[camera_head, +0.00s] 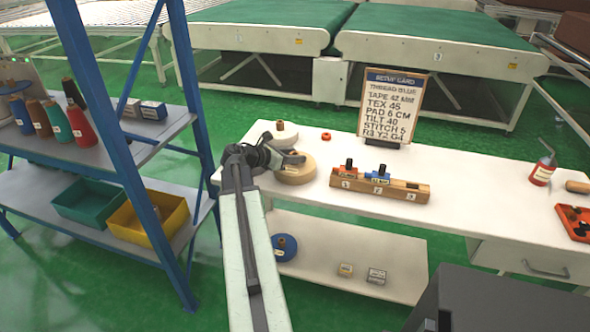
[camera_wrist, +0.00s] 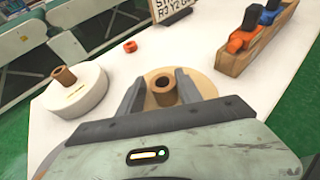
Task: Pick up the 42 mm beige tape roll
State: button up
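A beige tape roll (camera_head: 297,174) lies flat on the white table near its left end. In the wrist view the beige roll (camera_wrist: 206,86) shows a brown hollow core (camera_wrist: 162,90) at its middle. My gripper (camera_head: 291,158) is over this roll. In the wrist view my gripper (camera_wrist: 160,76) is open, with one finger on each side of the core and gaps visible between. I cannot tell how high the fingertips are above the roll. Its near part is hidden by my gripper. No width label on the roll is readable.
A white roll with a brown core (camera_wrist: 78,92) stands left of the beige one. A small red ring (camera_head: 326,136) lies behind. A blue shelf (camera_head: 110,150) stands at left.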

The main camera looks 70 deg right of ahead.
grip_shut()
jog(key=shift+r, duration=0.15)
